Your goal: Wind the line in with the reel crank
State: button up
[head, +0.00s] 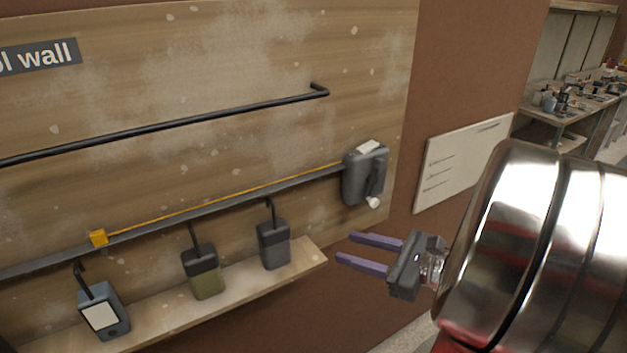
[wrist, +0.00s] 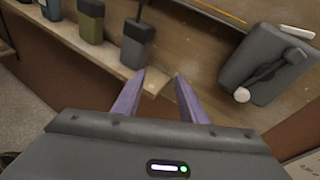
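The reel (head: 364,176) is a dark grey box at the right end of a dark rail on the wooden tool wall. Its crank (head: 377,178) is a dark arm on the front with a white knob (head: 373,203) at the lower end. An orange line (head: 215,205) runs from the reel leftward to a yellow block (head: 98,238) on the rail. In the wrist view the reel (wrist: 262,62) is at the upper right, with the white knob (wrist: 242,95) toward the gripper. My gripper (head: 343,247) is open and empty, below the reel and apart from the knob.
A wooden shelf (head: 240,278) below the rail carries several hooked, box-shaped devices, the nearest a grey one (head: 273,244). A black bar (head: 200,122) crosses the wall above. A white panel (head: 460,160) hangs right of the reel.

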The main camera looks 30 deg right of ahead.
aim_at(377, 204)
jog(key=s+d+m+t+h, duration=0.4)
jog(key=d+m, duration=0.3)
jog(key=d, duration=0.6)
jog(key=shift+r+m+h, duration=0.3)
jog(key=shift+r+h, duration=0.15)
jog(key=shift+h, duration=0.45)
jog(key=shift+w+a, duration=0.15)
jog(key=shift+w, duration=3.3)
jog(key=shift+w+a, duration=0.1)
jog(key=shift+w, duration=3.3)
jog(key=shift+c, duration=0.4)
jog(key=c, duration=0.9)
jog(key=shift+d, duration=0.2)
grip_shut()
jog(key=shift+a, duration=0.1)
